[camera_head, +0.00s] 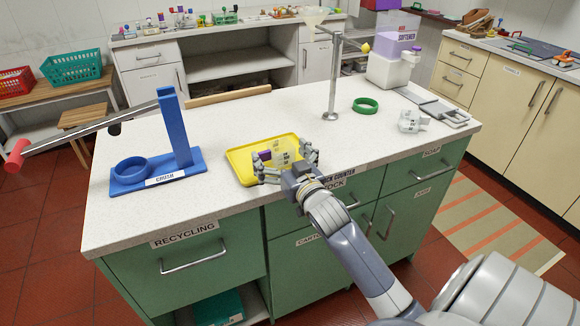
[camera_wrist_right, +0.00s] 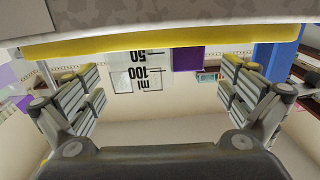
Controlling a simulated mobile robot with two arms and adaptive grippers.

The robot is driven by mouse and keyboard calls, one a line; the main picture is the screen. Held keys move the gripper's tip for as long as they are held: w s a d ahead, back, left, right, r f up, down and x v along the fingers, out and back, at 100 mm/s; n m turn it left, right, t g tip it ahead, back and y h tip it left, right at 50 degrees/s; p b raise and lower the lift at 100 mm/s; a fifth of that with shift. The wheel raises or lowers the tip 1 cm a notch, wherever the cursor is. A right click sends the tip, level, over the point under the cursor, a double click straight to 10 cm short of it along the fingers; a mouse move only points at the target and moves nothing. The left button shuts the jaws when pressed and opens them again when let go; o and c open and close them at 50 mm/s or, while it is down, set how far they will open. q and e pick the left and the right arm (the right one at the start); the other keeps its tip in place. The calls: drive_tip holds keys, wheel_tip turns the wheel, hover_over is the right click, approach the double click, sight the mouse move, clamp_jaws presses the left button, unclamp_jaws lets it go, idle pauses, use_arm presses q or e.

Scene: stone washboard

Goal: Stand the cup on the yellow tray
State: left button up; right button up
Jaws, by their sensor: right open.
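The clear measuring cup (camera_head: 284,146), with dark ml marks, stands upright on the yellow tray (camera_head: 238,167). In the right wrist view, which is upside down, the cup (camera_wrist_right: 138,72) shows between my fingers, by the tray's yellow edge (camera_wrist_right: 100,45). A purple piece (camera_head: 264,155) is beside the cup; I cannot tell if it belongs to it. My right gripper (camera_head: 286,168) is open at the tray's front edge, its fingers spread to either side of the cup, with no visible grip. My left gripper is not in view.
A blue can crusher (camera_head: 180,130) with a long lever stands left of the tray. A metal post (camera_head: 333,85), a green ring (camera_head: 366,105) and a white object (camera_head: 411,121) are to the right. The counter (camera_head: 225,125) behind the tray is mostly clear.

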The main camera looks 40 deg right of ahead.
drive_tip(key=s+a+b, duration=0.1)
drive_tip(key=s+a, duration=0.1)
drive_tip(key=s, duration=0.9)
drive_tip(key=w+a+f+n+g+y, duration=0.15)
drive_tip(key=a+f, duration=0.25)
drive_tip(key=f, duration=0.8)
drive_tip(key=w+a+f+g+y, duration=0.1)
drive_tip(key=a+f+g, duration=0.25)
drive_tip(key=f, duration=0.75)
drive_tip(key=s+a+f+g, duration=0.1)
drive_tip(key=s+f, duration=0.2)
drive_tip(key=f, duration=0.3)
drive_tip(key=s+a+f+n+g, duration=0.1)
drive_tip(key=s+f, duration=0.1)
drive_tip(key=f, duration=0.5)
drive_tip(key=s+a+f+g, duration=0.1)
drive_tip(key=s+f, duration=0.2)
drive_tip(key=f, duration=0.3)
drive_tip(key=s+a+f+n+g, duration=0.1)
drive_tip(key=s+a+f+g, duration=0.25)
drive_tip(key=s+f, duration=1.1)
drive_tip(key=s+f+g, duration=0.2)
drive_tip(key=s+f, duration=0.2)
drive_tip(key=s, duration=0.5)
drive_tip(key=s+f+n+g, duration=0.1)
drive_tip(key=s+f+g, duration=0.2)
drive_tip(key=s, duration=0.7)
drive_tip(key=shift+d+f+y, duration=0.2)
drive_tip(key=shift+f+y, duration=0.25)
drive_tip(key=shift+f, duration=0.4)
